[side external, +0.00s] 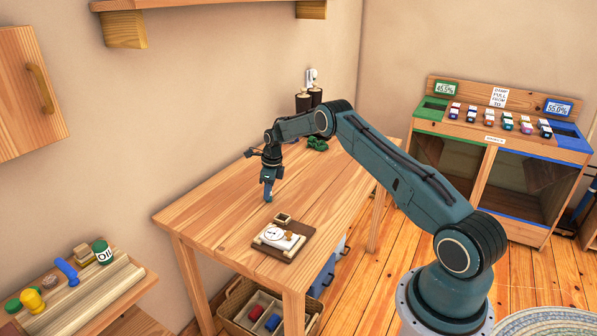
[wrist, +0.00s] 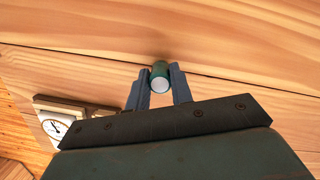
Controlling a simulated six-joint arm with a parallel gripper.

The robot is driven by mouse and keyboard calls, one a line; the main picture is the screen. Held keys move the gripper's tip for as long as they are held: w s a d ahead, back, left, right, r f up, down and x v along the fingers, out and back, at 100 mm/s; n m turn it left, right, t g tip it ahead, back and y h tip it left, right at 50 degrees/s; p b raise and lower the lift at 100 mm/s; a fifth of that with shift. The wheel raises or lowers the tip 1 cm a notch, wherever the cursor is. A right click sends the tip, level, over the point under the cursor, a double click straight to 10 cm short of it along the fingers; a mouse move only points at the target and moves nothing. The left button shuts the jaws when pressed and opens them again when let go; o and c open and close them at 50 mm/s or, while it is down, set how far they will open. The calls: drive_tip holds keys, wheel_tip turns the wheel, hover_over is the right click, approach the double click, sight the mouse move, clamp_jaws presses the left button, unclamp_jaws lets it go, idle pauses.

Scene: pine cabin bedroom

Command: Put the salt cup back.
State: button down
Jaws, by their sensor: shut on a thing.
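The salt cup (wrist: 160,78) is a small green cylinder with a pale white top. It sits between the two fingers of my gripper (wrist: 158,88) in the wrist view, and the gripper is shut on it. In the side external view my gripper (side external: 267,195) points down, low over the wooden table (side external: 215,215); the cup is too small there to make out. I cannot tell whether the cup touches the tabletop.
The dial device (wrist: 55,127) also shows at lower left in the wrist view. Dark canisters (side external: 308,98) and a green object (side external: 317,143) stand at the table's back. A shelf (side external: 200,5) hangs above. The tabletop left of my gripper is clear.

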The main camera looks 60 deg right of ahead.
drive_tip(key=shift+f, duration=0.15)
drive_tip(key=c, duration=1.2)
unclamp_jaws()
drive_tip(key=shift+c, duration=0.2)
wheel_tip(320, 180, up, 12)
drive_tip(key=s, duration=0.1)
drive_tip(key=shift+s+d, duration=0.35)
